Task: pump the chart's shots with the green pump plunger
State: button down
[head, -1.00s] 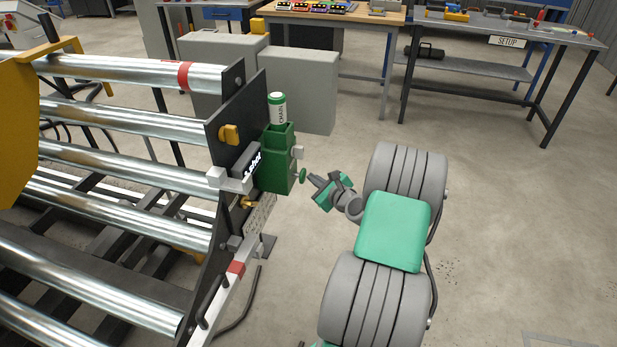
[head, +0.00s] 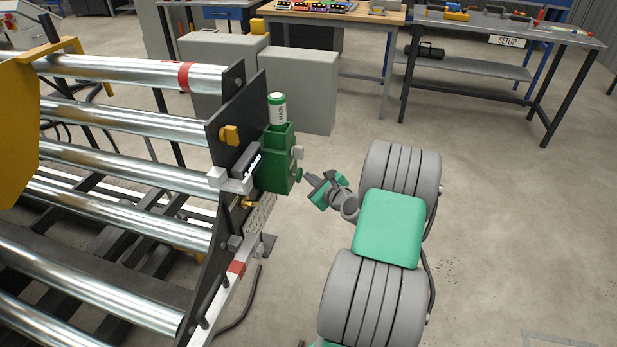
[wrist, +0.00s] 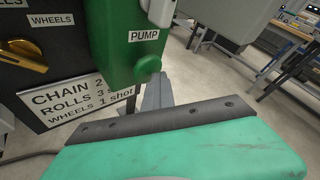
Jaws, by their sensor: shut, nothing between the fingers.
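The green pump (head: 277,160) is fixed to the end plate of the roller frame. Its round green plunger knob (head: 298,174) faces my gripper; in the wrist view the knob (wrist: 147,67) sits under a PUMP label. My gripper (head: 308,178) is shut and empty, its tips right at the knob; I cannot tell whether they touch. In the wrist view the grey fingers (wrist: 157,95) are just below the knob. The chart (wrist: 75,98) reads CHAIN 2, ROLLS 3 and WHEELS 1 shot, partly hidden after the first two numbers. A green-and-white CHAIN cartridge (head: 278,109) stands in the pump's top.
A brass handle (wrist: 22,55) beside a WHEELS label (wrist: 50,20) is left of the pump. Steel rollers (head: 130,115) fill the left. Grey cabinets (head: 300,90) and a SETUP bench (head: 500,25) stand behind. The floor right of my arm is clear.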

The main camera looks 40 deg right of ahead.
dwell(0.3)
jog(key=shift+s+d, duration=0.5)
jog(key=shift+s, duration=0.2)
jog(key=shift+s+d, duration=0.45)
jog(key=shift+s, duration=0.2)
jog(key=s+d, duration=0.1)
jog(key=s, duration=0.1)
jog(key=s+d, duration=0.2)
dwell(0.4)
